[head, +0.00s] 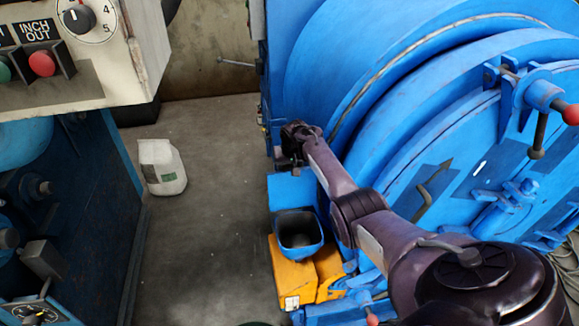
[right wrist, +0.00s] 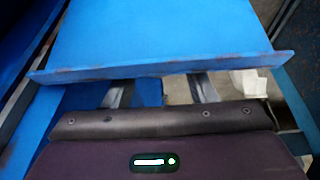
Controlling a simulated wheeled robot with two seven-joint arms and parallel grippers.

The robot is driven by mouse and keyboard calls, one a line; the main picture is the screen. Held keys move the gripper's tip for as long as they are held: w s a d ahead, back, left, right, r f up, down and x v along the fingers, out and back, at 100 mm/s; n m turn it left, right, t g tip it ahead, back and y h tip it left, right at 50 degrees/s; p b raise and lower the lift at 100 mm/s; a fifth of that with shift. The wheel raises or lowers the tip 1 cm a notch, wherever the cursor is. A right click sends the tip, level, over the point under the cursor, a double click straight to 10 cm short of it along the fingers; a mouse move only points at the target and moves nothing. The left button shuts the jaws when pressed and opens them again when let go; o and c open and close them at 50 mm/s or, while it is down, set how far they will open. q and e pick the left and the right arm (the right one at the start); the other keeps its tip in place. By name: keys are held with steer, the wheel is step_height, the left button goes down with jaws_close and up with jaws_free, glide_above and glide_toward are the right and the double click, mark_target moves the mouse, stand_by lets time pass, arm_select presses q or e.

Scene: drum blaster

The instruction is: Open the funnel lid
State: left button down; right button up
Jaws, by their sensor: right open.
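A flat blue panel (head: 290,192), which looks like the funnel lid, lies at the side of the big blue drum, just below my right gripper (head: 290,160). In the right wrist view a blue plate with a raised, worn lip (right wrist: 160,70) fills the upper middle. There my right gripper's two fingers (right wrist: 160,92) are apart and empty, with their tips at or under the lip. I cannot tell whether they touch it. A blue open-topped bin (head: 300,232) with a dark inside is below the panel in the head view. My left gripper is out of view.
The blue drum (head: 400,110) with its round door stands close on the right. Yellow blocks (head: 293,275) are under the bin. A white canister (head: 161,167) stands on open floor at left. A control box (head: 75,55) is at upper left.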

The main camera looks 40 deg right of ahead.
steer(key=shift+r, duration=0.15)
steer(key=shift+p+v, duration=0.6)
steer(key=shift+v, duration=3.15)
steer(key=shift+s, duration=0.15)
